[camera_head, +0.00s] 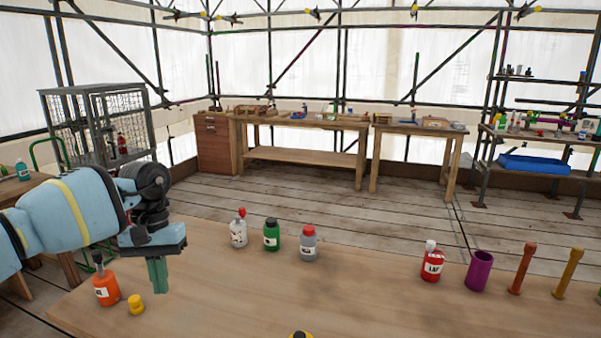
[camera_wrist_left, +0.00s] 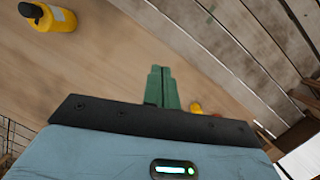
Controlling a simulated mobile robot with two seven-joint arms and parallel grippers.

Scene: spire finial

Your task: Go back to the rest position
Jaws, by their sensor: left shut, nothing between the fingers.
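My left gripper (camera_head: 158,275) hangs above the left part of the wooden table (camera_head: 380,300), with its green fingers shut and pointing down. Nothing is between them. Its shut fingers also show in the left wrist view (camera_wrist_left: 162,88). An orange bottle (camera_head: 106,290) with a dark top stands left of the gripper. A small yellow piece (camera_head: 136,305) lies between that bottle and the gripper's lower end, apart from the fingers. The left wrist view also shows a yellow bottle (camera_wrist_left: 48,17) with a black top. My right gripper is not in view.
A white bottle (camera_head: 238,233), a green bottle (camera_head: 271,235) and a grey bottle (camera_head: 309,243) stand along the table's far edge. A red bottle (camera_head: 432,265), a purple cup (camera_head: 479,271) and upright pegs (camera_head: 522,269) stand to the right. The table's middle is mostly clear.

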